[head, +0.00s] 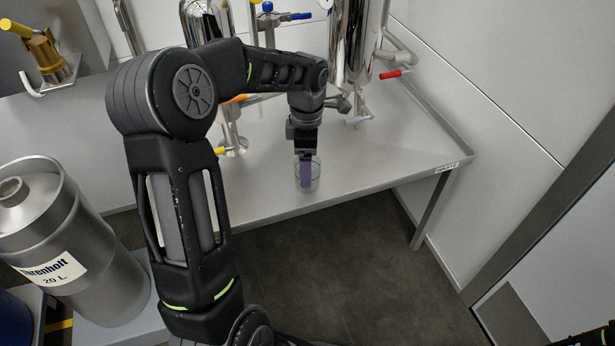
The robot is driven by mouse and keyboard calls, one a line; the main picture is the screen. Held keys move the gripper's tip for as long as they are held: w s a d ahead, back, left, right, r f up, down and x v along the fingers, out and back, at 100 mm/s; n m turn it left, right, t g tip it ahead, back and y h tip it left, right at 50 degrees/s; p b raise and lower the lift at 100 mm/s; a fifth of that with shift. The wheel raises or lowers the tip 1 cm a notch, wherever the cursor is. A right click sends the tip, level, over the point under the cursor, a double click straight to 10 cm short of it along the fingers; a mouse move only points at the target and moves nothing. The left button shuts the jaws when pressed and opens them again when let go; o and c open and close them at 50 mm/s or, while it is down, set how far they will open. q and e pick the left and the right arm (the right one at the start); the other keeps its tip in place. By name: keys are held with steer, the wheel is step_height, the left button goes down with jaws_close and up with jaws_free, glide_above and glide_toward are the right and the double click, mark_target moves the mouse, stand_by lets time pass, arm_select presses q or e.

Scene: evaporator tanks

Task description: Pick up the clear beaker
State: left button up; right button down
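The clear beaker (316,181) is a small glass vessel on the front part of the grey metal table, left of the table's right corner. My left gripper (305,174) reaches down to it from above, with a purple finger part overlapping the beaker. I cannot tell whether the fingers are inside the beaker or around it, or whether they are shut on its wall. The wrist hides part of the beaker's rim. My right gripper is not in view; only a dark piece shows at the bottom right corner.
The metal table (400,165) has free room right of the beaker. Shiny tanks (352,45) with a red-handled valve (393,74) stand behind. A steel 20 L can (60,240) is at the left. A wall closes the right side.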

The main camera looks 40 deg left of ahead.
arm_select(q)
steer(key=shift+d+f+b, duration=0.15)
steer(key=shift+f+b, duration=0.8)
steer(key=shift+f, duration=1.7)
steer(key=shift+c, duration=0.3)
steer(key=c, duration=1.3)
steer(key=shift+r, duration=0.2)
step_height(320, 180, up, 10)
steer(key=p, duration=0.3)
